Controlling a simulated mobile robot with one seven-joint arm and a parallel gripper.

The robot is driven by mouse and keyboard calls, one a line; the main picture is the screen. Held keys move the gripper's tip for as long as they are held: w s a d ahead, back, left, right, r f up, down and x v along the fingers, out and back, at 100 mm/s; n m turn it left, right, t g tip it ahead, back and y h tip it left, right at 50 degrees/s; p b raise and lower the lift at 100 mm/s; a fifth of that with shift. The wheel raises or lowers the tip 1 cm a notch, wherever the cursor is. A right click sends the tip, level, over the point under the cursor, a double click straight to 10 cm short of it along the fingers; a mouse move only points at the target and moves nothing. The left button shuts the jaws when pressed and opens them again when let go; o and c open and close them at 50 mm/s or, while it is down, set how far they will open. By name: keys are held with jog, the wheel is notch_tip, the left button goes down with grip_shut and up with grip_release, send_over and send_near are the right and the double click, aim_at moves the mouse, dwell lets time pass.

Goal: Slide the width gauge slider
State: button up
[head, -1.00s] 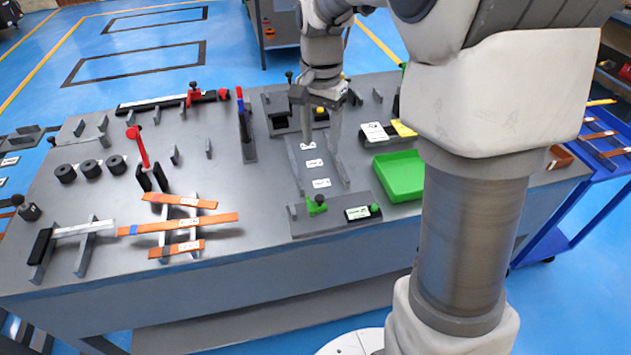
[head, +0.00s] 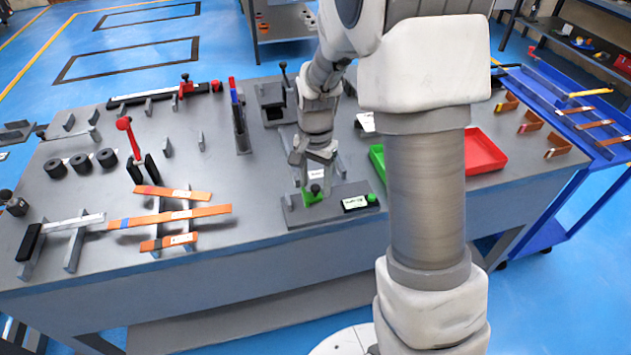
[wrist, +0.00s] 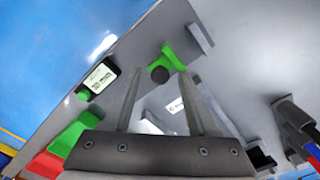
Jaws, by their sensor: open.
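My gripper (head: 316,184) is open and points down over the slider.
A green tray (head: 377,160) and a red tray (head: 485,150) lie to the right, partly behind my arm. Orange bars (head: 170,219) rest on stands at left. A grey upright block (wrist: 200,38) stands beside the slider. The tabletop left of the gauge has free room.

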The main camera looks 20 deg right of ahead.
grip_shut()
dwell(1.4)
